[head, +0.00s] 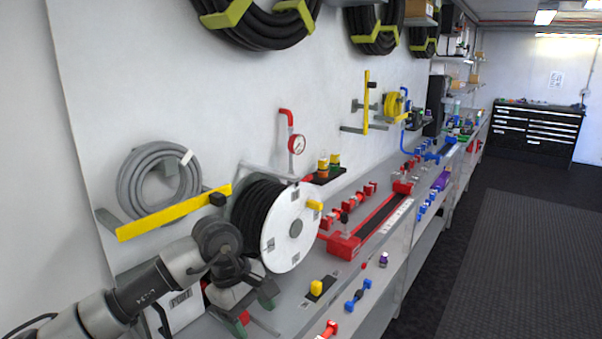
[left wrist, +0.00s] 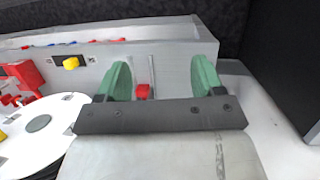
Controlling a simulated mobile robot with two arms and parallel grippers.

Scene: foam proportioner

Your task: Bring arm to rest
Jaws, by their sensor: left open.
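My left arm comes in from the lower left in the head view, bent at a dark joint. My left gripper (head: 255,322) points down over the near end of the grey bench (head: 290,295), in front of the hose reel. In the left wrist view the left gripper (left wrist: 158,82) has its two green fingers wide apart with nothing held between them. A small red part (left wrist: 142,91) shows beyond the gap between the fingers. My right gripper is in neither view.
A white-sided reel of black hose (head: 296,228) stands close to my left arm. A yellow wall bracket (head: 170,214) and coiled grey hose (head: 130,188) are above the arm. The floor at right is clear.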

